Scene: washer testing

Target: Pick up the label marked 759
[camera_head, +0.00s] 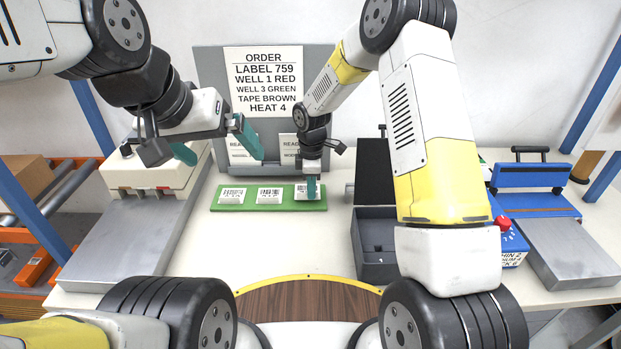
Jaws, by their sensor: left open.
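Three white labels lie in a row on a green tray (268,206): a left label (231,196), a middle label (269,195) and a right label (301,192). Their printed numbers are too small to read. My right gripper (311,192) points down at the right label and covers part of it; its fingers overlap, so I cannot tell whether they are apart or gripping the label. My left gripper (226,160) is open and empty, up and to the left of the tray, with its teal fingers wide apart.
An order sheet (268,85) on the grey board reads LABEL 759. A dark open box (375,268) stands right of the tray. A white machine (130,172) is at left, a blue press (531,185) at right. The table between tray and front edge is clear.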

